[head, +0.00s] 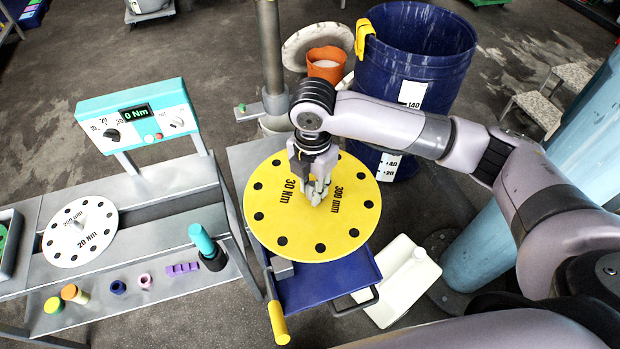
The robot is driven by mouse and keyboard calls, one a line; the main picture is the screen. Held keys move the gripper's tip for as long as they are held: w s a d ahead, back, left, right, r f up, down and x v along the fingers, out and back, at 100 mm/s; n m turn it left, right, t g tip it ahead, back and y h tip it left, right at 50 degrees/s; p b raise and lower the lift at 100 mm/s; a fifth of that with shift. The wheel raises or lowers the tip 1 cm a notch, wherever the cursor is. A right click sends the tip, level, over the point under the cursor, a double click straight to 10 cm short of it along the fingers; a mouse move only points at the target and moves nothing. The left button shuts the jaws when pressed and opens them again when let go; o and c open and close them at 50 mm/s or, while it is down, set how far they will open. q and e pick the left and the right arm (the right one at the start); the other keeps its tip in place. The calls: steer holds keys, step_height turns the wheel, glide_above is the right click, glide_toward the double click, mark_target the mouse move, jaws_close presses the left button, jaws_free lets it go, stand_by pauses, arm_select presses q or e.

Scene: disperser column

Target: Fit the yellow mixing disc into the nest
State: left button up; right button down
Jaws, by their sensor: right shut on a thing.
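The yellow mixing disc (311,235), marked 30 Nm and 300 mm with black dots around its rim, is in the middle of the head view. It looks roughly level above the blue tray (335,290). My right gripper (317,190) points down at the disc's centre and is shut on its middle part, which the fingers mostly cover. The disc hides what is directly below it, so I cannot tell whether it rests on anything. I cannot make out the nest. My left gripper is not in view.
A metal post (270,50) stands just behind the disc. A blue drum (425,45) and an orange bucket (325,65) stand beyond. The left bench holds a white disc (95,225), a torque display unit (140,115), a teal-handled tool (203,240) and small coloured parts.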

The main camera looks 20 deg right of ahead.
steer(key=shift+s+r, duration=0.25)
steer(key=shift+s, duration=0.05)
steer(key=shift+w+p, duration=0.15)
steer(key=shift+p, duration=0.25)
steer(key=shift+w+f, duration=0.1)
steer(key=shift+f, duration=0.75)
steer(key=shift+f+b, duration=0.3)
steer(key=shift+b, duration=0.05)
steer(key=shift+f, duration=0.35)
steer(key=shift+f+b, duration=0.6)
steer(key=shift+f, duration=1.45)
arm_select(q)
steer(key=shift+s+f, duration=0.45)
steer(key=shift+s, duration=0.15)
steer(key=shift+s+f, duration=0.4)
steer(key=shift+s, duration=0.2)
arm_select(e)
steer(key=shift+f, duration=0.2)
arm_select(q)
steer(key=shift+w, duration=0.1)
